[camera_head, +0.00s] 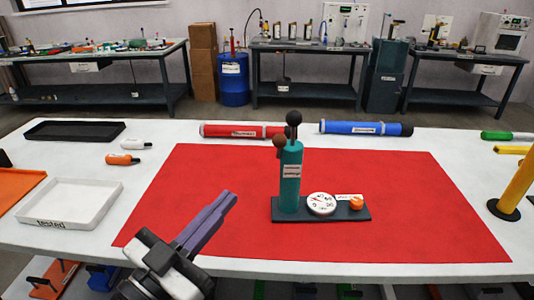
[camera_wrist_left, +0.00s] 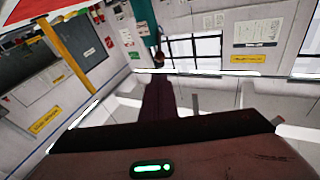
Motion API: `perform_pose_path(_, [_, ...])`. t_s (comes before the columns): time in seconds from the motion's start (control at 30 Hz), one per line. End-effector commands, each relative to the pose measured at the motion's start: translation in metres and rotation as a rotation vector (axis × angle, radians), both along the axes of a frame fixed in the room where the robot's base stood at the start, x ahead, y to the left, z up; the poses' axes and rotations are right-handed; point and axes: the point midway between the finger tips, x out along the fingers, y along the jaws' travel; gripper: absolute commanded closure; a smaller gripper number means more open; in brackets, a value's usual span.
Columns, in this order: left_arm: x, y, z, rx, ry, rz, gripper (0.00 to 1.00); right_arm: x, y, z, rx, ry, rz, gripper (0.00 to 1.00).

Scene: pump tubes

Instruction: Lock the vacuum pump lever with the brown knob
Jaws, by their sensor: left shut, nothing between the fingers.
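The vacuum pump is a teal upright cylinder (camera_head: 290,180) on a dark base plate (camera_head: 342,211), standing on the red mat. A brown knob (camera_head: 279,141) sits at its upper left. Black knobs (camera_head: 294,118) on a rod rise above the cylinder. A white round gauge (camera_head: 321,204) and an orange knob (camera_head: 356,203) are on the plate. My left gripper (camera_head: 230,197) is left of the pump, apart from it, with its purple fingers shut and empty. In the left wrist view the shut fingers (camera_wrist_left: 158,98) point towards a teal part (camera_wrist_left: 144,20) at the top. My right gripper is out of view.
The red mat (camera_head: 400,185) is otherwise clear. Red (camera_head: 240,131) and blue (camera_head: 360,128) tubes lie along its back edge. A white tray (camera_head: 70,203) and a black tray (camera_head: 75,131) are at left. A yellow post (camera_head: 515,190) on a black foot stands at right.

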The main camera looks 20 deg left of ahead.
Motion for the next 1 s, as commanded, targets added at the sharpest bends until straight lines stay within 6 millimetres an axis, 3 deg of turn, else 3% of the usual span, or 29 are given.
perform_pose_path(0.27, [0.028,-0.007,0.009,-0.003,-0.004,0.000,1.00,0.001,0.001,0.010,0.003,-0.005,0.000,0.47])
perform_pose_path(0.7, [0.110,-0.027,0.025,-0.003,-0.001,0.000,1.00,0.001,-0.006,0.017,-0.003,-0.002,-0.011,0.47])
perform_pose_path(1.0, [0.132,-0.032,0.026,0.000,0.002,-0.001,1.00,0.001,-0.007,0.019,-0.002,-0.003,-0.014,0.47])
